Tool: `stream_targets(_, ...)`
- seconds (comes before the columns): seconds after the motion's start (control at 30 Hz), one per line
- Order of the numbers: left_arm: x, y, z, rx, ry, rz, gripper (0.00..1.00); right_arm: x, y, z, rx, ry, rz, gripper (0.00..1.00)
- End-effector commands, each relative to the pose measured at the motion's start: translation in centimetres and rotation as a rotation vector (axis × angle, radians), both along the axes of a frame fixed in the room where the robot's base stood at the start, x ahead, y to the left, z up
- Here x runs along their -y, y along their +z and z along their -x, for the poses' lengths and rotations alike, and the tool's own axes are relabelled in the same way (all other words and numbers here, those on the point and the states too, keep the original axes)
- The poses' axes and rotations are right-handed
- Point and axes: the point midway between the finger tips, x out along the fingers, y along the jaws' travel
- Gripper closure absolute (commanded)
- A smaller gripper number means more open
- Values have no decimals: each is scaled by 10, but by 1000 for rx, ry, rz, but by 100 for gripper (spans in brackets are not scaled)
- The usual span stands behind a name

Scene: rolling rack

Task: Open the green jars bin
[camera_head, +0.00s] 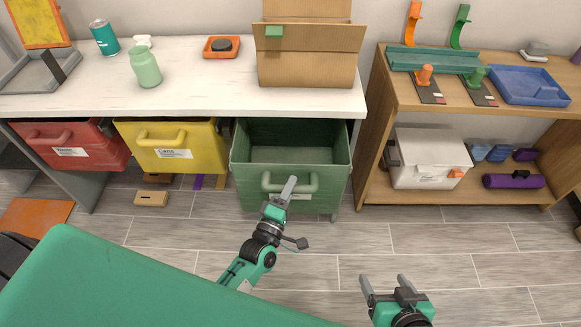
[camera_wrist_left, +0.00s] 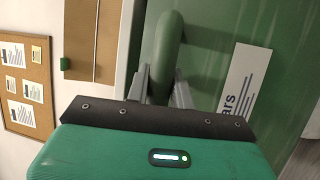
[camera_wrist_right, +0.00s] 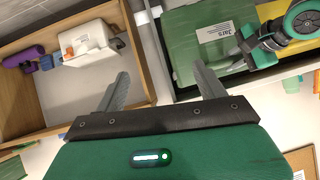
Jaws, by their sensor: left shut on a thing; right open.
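The green jars bin (camera_head: 242,175) is pulled out from under the white table, and its empty-looking inside shows from above. Its front has a loop handle (camera_head: 308,184) and a white label, which reads "ars" in the left wrist view (camera_wrist_left: 243,80). My left gripper (camera_head: 288,190) is shut on the handle, with a finger on each side of the bar (camera_wrist_left: 168,55) in the left wrist view. My right gripper (camera_head: 385,280) is open and empty, low over the floor to the right of the bin. The right wrist view also shows the bin's front (camera_wrist_right: 190,50).
A yellow bin (camera_head: 190,150) and a red bin (camera_head: 100,150) sit left of the green one. A green jar (camera_head: 146,70) and a cardboard box (camera_head: 305,70) stand on the white table (camera_head: 200,95). A wooden shelf (camera_head: 375,110) stands to the right. Floor in front is mostly clear.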

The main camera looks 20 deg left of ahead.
Motion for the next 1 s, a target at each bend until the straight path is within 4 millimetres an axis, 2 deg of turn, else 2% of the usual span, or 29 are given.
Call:
stream_targets(0.3, 21, 1, 73, -7, -1, -1, 100, 41, 7, 18, -241, -39, 131, 28)
stream_targets(0.6, 40, 1, 140, -5, -2, 0, 100, 70, 14, 40, -423, -75, 212, 28)
stream_targets(0.8, 48, 0, 168, -3, -1, -1, 100, 81, 17, 50, -491, -90, 240, 28)
stream_targets(1.0, 51, -1, 178, -2, -1, -1, 100, 84, 19, 54, -517, -96, 249, 28)
